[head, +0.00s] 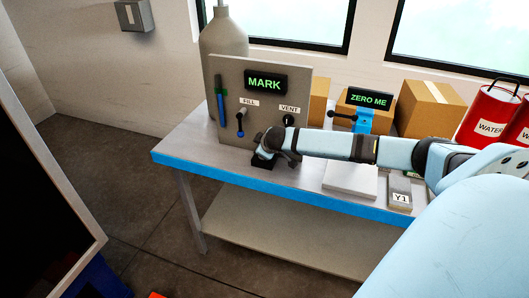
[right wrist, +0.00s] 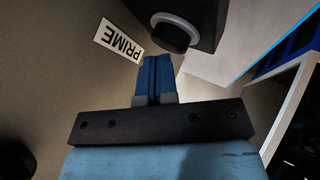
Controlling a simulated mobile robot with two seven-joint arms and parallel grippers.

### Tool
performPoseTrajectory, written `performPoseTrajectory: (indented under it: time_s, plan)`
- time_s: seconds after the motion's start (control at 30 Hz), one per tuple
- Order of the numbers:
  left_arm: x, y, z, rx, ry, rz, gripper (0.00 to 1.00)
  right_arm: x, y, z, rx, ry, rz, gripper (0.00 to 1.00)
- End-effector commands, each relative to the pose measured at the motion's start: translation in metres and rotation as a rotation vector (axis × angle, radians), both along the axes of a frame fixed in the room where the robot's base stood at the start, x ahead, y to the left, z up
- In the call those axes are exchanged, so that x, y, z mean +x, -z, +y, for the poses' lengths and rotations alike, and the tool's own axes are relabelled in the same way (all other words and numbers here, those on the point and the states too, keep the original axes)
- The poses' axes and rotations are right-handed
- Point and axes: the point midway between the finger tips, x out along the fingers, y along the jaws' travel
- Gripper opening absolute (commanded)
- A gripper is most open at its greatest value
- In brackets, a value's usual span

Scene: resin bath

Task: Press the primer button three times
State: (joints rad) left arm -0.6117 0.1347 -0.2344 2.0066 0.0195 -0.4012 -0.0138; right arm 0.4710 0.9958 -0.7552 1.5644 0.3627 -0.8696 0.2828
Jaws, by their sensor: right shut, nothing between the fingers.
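The grey panel (head: 235,80) stands on the bench with a green MARK display (head: 265,83) and FILL and VENT labels. In the right wrist view, a PRIME label (right wrist: 119,39) lies beside a black round button with a pale ring (right wrist: 176,33) on a dark housing (right wrist: 205,14). My right gripper (right wrist: 153,62) is shut and empty, its blue fingertips just short of the button in the picture; I cannot tell whether they touch. In the head view my right arm reaches left to the panel's lower part, and the wrist hides the button there. My left gripper is not in view.
On the bench (head: 205,158) are a ZERO ME display (head: 369,98), a pale slab (head: 350,181), a block marked Y1 (head: 400,192), a cardboard box (head: 430,105) and red WATER cans (head: 488,112). A grey bottle (head: 222,40) stands behind the panel.

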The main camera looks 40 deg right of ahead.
Motion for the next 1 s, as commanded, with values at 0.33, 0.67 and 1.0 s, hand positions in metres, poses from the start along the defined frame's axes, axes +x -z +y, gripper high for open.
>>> performPoseTrajectory:
  time_s: [0.33,0.67,1.0]
  plan:
    - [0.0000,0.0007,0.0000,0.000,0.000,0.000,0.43,-0.0003,0.0050,0.0000,0.000,0.001,0.001,0.00]
    - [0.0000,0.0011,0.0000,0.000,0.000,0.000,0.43,-0.0004,0.0082,-0.0003,-0.001,0.000,0.002,0.00]
    - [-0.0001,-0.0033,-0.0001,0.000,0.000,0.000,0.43,-0.0005,0.0039,-0.0003,-0.001,0.000,0.002,0.00]
